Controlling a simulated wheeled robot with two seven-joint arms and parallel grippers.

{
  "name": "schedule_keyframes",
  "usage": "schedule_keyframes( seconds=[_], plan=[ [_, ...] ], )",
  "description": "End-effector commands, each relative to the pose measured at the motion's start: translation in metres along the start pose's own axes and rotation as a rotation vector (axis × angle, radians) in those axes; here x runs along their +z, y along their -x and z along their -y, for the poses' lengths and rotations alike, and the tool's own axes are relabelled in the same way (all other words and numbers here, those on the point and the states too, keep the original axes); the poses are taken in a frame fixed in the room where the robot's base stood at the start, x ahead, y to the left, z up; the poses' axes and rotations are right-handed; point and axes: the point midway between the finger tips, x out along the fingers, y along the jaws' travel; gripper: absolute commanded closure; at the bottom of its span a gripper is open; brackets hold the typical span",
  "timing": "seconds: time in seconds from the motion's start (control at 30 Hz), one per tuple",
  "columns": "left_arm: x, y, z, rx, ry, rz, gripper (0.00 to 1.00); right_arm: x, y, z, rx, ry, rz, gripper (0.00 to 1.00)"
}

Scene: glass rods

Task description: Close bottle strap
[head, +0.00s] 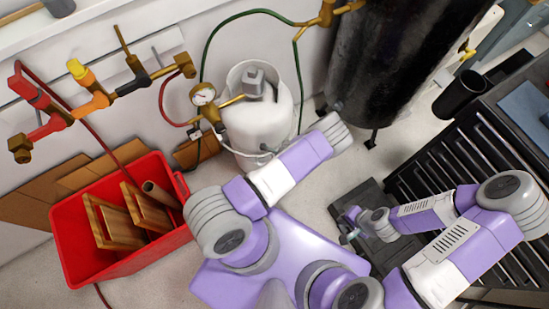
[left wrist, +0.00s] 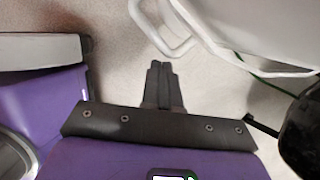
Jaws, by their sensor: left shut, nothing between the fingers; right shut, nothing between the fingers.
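A white gas bottle (head: 262,125) stands upright by the back wall, with a gauge and valve at its top. A large black tank (head: 385,65) on short legs stands to its right. My left gripper (left wrist: 158,68) is shut and empty above the pale floor in the left wrist view. The white bottle's lower part (left wrist: 250,28) is ahead and to the right of it, apart from the fingers. In the head view my left gripper is hidden behind its own arm. My right gripper (head: 348,236) is shut and empty, low beside my base.
A red crate (head: 125,275) with wooden pieces stands at the left. Pipes with coloured valves (head: 95,100) run along the wall. A green hose (head: 215,35) runs down near the white bottle. A dark drawer cabinet (head: 480,150) and a black bin (head: 460,95) are at the right.

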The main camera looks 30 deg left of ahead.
Motion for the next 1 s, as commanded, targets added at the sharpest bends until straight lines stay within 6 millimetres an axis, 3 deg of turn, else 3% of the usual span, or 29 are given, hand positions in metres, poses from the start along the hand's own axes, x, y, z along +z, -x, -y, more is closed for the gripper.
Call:
schedule_keyframes(
  seconds=[0.17, 0.3, 0.53, 0.7, 1.0],
  plan=[
    [-0.031, 0.021, -0.001, -0.002, -0.008, -0.002, 1.00, 0.000, 0.009, 0.003, 0.000, 0.000, 0.000, 1.00],
    [-0.026, 0.059, -0.001, -0.003, -0.002, -0.001, 1.00, 0.001, 0.022, 0.008, 0.000, 0.000, 0.000, 1.00],
    [-0.026, 0.100, -0.003, -0.001, -0.003, -0.001, 1.00, 0.001, 0.033, 0.013, 0.000, 0.000, 0.000, 1.00],
    [-0.026, 0.113, -0.004, 0.000, -0.003, 0.000, 1.00, 0.002, 0.036, 0.014, 0.000, 0.000, 0.000, 1.00],
    [-0.027, 0.115, -0.005, 0.002, 0.003, -0.003, 1.00, 0.002, 0.036, 0.013, 0.000, 0.000, 0.000, 1.00]
  ],
)
